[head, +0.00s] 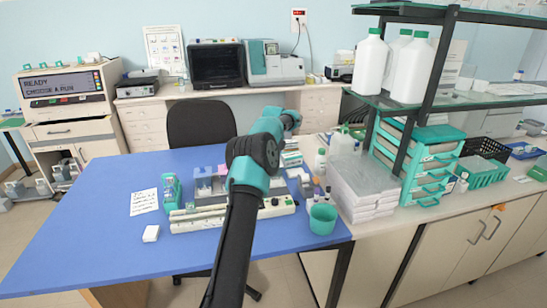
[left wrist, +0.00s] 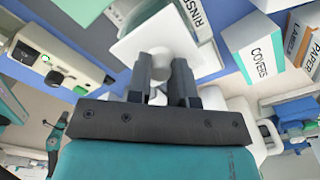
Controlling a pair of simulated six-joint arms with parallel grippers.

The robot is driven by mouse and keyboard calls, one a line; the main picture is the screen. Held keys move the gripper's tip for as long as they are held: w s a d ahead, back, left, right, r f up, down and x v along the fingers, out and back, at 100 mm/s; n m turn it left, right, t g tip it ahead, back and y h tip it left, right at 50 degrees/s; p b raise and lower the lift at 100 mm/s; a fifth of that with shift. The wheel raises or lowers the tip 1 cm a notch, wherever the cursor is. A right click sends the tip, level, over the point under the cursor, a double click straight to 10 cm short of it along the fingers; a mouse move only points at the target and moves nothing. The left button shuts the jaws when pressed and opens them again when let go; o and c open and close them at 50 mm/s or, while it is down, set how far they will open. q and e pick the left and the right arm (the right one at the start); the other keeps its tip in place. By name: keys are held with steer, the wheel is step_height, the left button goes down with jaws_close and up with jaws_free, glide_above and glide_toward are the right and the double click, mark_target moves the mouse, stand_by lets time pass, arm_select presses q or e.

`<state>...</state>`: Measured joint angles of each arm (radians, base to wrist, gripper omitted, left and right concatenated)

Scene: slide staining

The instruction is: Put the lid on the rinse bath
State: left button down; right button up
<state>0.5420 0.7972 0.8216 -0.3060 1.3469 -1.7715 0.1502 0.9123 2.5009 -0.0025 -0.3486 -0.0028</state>
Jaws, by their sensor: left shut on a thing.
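A white lid (left wrist: 135,48) with a small knob is held in my left gripper (left wrist: 164,75), which is shut on the knob. A box wall with a label starting "RINS" (left wrist: 195,14), apparently the rinse bath, shows just past the lid in the left wrist view. The lid hides part of it; I cannot tell whether the two touch. In the head view my left arm covers the gripper, the lid and probably the bath. My right gripper is not in view.
A covers box (left wrist: 257,52) and a paper box (left wrist: 300,35) stand beside the lid. A long white instrument (head: 276,207), a teal rack (head: 172,192) and a teal beaker (head: 322,218) are on the blue table (head: 100,225). The table's left side is mostly clear.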

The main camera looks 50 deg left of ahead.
arm_select(q)
steer(key=shift+f, duration=0.1)
steer(key=c, duration=0.9)
jaws_free()
steer(key=shift+c, duration=0.2)
